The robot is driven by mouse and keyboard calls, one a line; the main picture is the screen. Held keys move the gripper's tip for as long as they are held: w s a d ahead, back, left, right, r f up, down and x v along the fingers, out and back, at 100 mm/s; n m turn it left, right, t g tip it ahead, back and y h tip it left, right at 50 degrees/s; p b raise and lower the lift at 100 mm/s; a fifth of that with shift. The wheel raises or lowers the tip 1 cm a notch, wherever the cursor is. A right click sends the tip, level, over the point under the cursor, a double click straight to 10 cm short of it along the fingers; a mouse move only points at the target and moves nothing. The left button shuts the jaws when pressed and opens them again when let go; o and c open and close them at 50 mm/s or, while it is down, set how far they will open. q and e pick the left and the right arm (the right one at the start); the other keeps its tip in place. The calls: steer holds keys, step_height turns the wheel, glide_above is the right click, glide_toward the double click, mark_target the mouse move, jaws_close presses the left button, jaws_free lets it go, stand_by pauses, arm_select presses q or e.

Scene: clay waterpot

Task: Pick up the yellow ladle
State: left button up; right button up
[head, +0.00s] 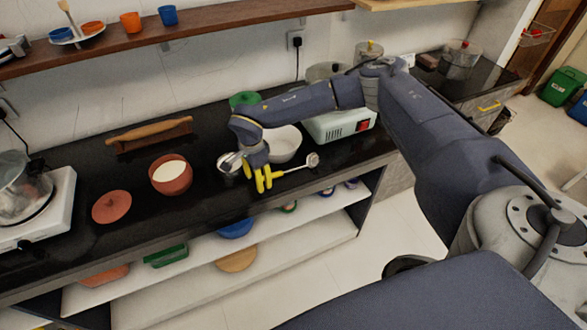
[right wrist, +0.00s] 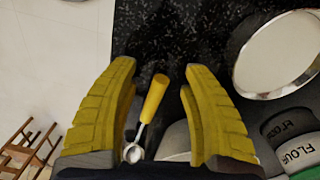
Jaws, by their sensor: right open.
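The yellow ladle shows in the head view as a metal stem and small round bowl (head: 313,160) just right of my right gripper, over the front of the black counter; part of its handle is hidden by the fingers. In the right wrist view its yellow handle (right wrist: 154,98) lies between the two fingers, with the metal part (right wrist: 135,150) below it. My right gripper (head: 264,182) is open, its yellow fingers pointing down at the handle end. In the right wrist view the fingers (right wrist: 162,75) stand on both sides of the handle with gaps. My left gripper is not in view.
A white bowl (head: 285,146) stands close behind the gripper, and a metal vessel (head: 227,167) is just left of it. A clay pot (head: 171,180), clay lid (head: 112,207) and stove (head: 45,215) are further left. Flour jars (right wrist: 296,152) show in the wrist view.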

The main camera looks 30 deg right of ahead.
steer(key=shift+f, duration=0.4)
jaws_close()
steer(key=shift+r, duration=0.1)
